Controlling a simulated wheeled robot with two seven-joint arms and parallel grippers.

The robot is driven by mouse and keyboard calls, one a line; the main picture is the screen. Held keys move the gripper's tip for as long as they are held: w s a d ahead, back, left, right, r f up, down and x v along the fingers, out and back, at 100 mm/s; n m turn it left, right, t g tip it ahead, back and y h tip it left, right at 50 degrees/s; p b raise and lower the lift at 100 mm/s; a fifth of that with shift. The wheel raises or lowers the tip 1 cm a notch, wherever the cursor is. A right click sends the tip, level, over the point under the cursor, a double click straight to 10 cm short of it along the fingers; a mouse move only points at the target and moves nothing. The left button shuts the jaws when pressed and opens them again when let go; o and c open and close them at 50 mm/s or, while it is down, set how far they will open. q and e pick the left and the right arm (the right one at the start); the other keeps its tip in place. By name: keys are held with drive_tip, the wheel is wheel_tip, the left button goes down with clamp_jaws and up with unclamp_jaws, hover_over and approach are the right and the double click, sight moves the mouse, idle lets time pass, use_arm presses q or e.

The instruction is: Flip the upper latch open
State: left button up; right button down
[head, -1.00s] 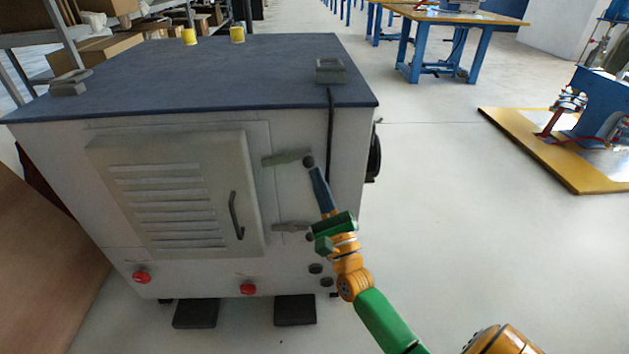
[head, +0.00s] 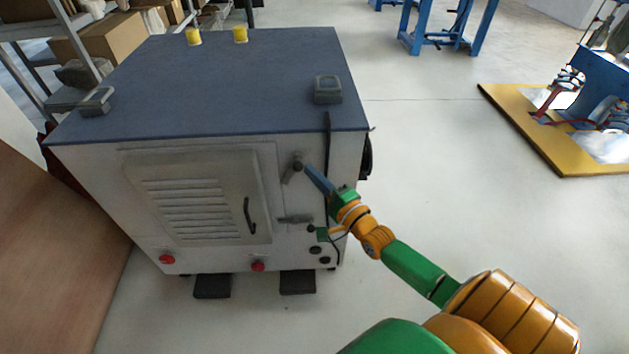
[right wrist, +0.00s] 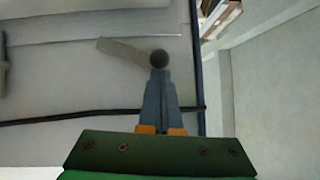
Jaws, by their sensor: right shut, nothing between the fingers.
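The upper latch (head: 289,175) is a grey bar on the front of the white cabinet, right of the louvred door. It slants steeply, its lower end toward the left. Its dark round knob (right wrist: 160,58) shows in the right wrist view, with the grey bar (right wrist: 120,49) running left from it. My right gripper (head: 307,169) is shut and empty, its blue-grey fingertips at the knob, seemingly touching it. The fingers (right wrist: 159,75) partly hide what lies behind them. The lower latch (head: 296,219) lies about level below. My left gripper is not in view.
The door (head: 200,195) has a dark handle (head: 249,214). A black cable (head: 327,150) hangs down the cabinet front, close to my right gripper. Red buttons (head: 258,266) sit low on the front. The floor to the right is clear up to a yellow-edged platform (head: 560,155).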

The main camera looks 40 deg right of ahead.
drive_tip(key=r+n+p, duration=0.1)
drive_tip(key=a+n+g+p, duration=0.1)
drive_tip(key=p, duration=0.1)
drive_tip(key=shift+w+r+g, duration=0.3)
drive_tip(key=shift+w+r, duration=0.05)
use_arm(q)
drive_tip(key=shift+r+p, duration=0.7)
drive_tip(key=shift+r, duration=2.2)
use_arm(e)
drive_tip(key=shift+w+a, duration=0.15)
drive_tip(key=shift+a, duration=0.15)
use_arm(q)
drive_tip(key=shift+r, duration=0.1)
